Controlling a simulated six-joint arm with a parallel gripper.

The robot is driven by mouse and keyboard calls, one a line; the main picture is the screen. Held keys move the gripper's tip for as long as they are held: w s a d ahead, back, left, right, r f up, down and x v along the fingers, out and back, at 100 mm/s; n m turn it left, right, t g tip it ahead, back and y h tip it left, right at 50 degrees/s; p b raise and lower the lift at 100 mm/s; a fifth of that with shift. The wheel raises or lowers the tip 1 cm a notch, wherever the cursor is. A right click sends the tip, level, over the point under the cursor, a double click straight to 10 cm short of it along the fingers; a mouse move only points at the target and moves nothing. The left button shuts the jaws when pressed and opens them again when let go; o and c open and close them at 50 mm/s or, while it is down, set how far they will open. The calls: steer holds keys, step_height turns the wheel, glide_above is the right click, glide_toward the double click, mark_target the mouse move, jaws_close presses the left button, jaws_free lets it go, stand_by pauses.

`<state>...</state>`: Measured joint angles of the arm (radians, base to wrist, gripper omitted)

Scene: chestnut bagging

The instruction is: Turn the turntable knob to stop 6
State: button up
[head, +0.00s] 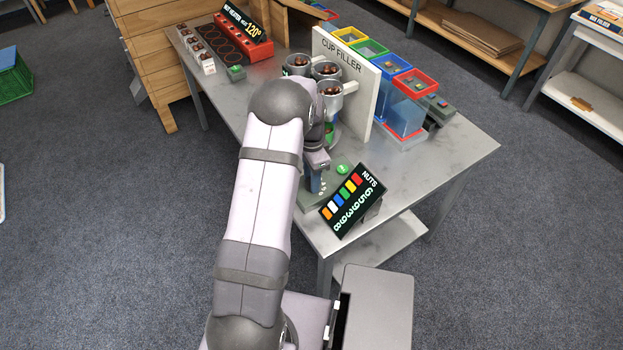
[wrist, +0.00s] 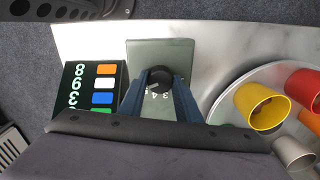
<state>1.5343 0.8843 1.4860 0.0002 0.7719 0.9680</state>
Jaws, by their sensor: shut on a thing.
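In the wrist view the black turntable knob (wrist: 157,76) sits on a grey-green control box (wrist: 160,50). My gripper (wrist: 159,84) is shut on the knob, with one blue finger on each side. Small white stop numbers show just below the knob, around 3 and 4; the others are hidden by the fingers. I cannot tell which stop the knob points at. In the head view my gripper (head: 317,182) is low over the box at the table's near edge, and the knob is hidden there.
The turntable (wrist: 222,100) lies right of the box, with yellow (wrist: 262,105), red (wrist: 303,86) and other cups. A NUTS sign (head: 352,200) stands close beside the box. The cup filler (head: 345,75) stands behind my arm. The table's right part (head: 440,165) is clear.

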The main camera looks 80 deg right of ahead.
steer(key=shift+m, duration=0.6)
steer(key=o, duration=1.1)
steer(key=shift+c, duration=0.2)
steer(key=shift+r+b, duration=1.05)
steer(key=shift+r, duration=2.65)
